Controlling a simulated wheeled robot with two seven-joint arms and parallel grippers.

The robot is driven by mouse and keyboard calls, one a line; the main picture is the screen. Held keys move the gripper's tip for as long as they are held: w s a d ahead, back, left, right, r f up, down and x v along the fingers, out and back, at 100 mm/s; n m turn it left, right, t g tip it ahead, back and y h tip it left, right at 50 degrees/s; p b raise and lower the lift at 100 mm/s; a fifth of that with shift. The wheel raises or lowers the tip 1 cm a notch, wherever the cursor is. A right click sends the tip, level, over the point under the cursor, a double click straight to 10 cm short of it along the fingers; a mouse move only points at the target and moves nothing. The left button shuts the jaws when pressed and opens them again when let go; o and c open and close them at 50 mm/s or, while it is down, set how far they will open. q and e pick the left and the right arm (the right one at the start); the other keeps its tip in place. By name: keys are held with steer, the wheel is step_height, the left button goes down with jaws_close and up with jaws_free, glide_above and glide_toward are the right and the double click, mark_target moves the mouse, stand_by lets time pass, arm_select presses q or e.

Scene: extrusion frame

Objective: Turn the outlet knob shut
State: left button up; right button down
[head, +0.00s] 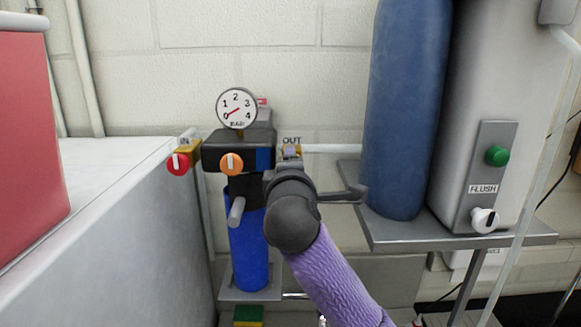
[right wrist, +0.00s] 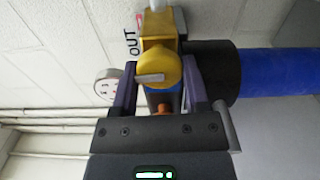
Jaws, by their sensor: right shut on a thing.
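The yellow outlet knob (right wrist: 160,66) shows in the right wrist view, on a yellow valve beside the OUT label (right wrist: 134,38). A pale grey bar on its face lies nearly level in that view, crosswise to the white pipe. My right gripper (right wrist: 158,82) has a purple finger on each side of the knob and is shut on it. In the head view my right gripper (head: 290,153) is under the OUT label (head: 291,140), and the hand and arm hide most of the knob. My left gripper is not in view.
A dark filter head with an orange knob (head: 232,163), a gauge (head: 237,108) reading near 0 and a blue bowl (head: 248,250) stands left. A red inlet knob (head: 177,164) is beyond it. A blue tank (head: 408,110) and a FLUSH panel (head: 487,165) stand right.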

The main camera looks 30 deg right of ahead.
steer(key=shift+m, duration=0.4)
steer(key=shift+f, duration=0.1)
steer(key=shift+c, duration=0.5)
jaws_free()
steer(key=shift+s, duration=0.1)
steer(key=b+v, duration=0.3)
steer(key=v, duration=0.7)
